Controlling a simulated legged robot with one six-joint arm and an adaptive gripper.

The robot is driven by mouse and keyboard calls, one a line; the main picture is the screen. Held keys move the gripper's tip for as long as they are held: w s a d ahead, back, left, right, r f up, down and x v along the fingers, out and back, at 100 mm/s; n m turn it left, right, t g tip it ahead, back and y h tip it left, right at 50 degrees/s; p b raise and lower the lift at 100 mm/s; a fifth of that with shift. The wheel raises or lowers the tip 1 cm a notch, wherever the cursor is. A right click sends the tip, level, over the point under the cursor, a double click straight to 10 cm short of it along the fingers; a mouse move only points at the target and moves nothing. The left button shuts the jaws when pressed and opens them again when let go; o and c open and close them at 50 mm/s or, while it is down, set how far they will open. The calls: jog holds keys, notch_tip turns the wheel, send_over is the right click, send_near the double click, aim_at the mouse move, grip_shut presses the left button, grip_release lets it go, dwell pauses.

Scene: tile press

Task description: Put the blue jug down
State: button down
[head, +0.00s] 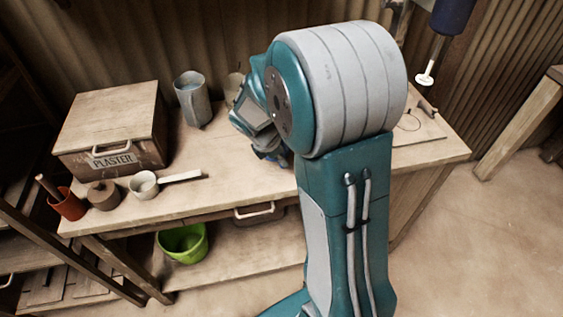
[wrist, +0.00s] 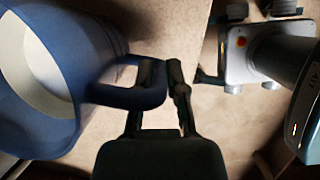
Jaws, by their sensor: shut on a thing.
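The blue jug (wrist: 98,45) fills the left of the wrist view, its open mouth showing a pale inside. Its handle (wrist: 125,97) reaches right, between the fingers of my gripper (wrist: 162,75). The fingers are shut on the handle. The wooden bench (head: 235,185) lies under my gripper. I cannot tell whether the jug's base touches it.
Bare bench lies in front of the metal jug. A green bucket (head: 184,243) sits below.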

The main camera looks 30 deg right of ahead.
jog(key=shift+a+f, duration=0.25)
jog(key=shift+f, duration=0.55)
jog(key=c, duration=0.7)
grip_release()
jog(key=shift+d+f, duration=0.15)
jog(key=v, duration=1.2)
jog(key=shift+s+a+r+m+t+y, duration=0.85)
jog(key=shift+s+a+r+m, duration=0.45)
jog(key=shift+s+m, duration=1.6)
jog(key=shift+s+a+r+m+t+y, duration=0.7)
jog(key=shift+s+a+r+m+t, duration=0.6)
jog(key=shift+s+m, duration=1.55)
jog(key=shift+s+a+r+m+t+y, duration=0.7)
jog(key=shift+s+a+r+m, duration=0.6)
jog(key=shift+s+m, duration=1.55)
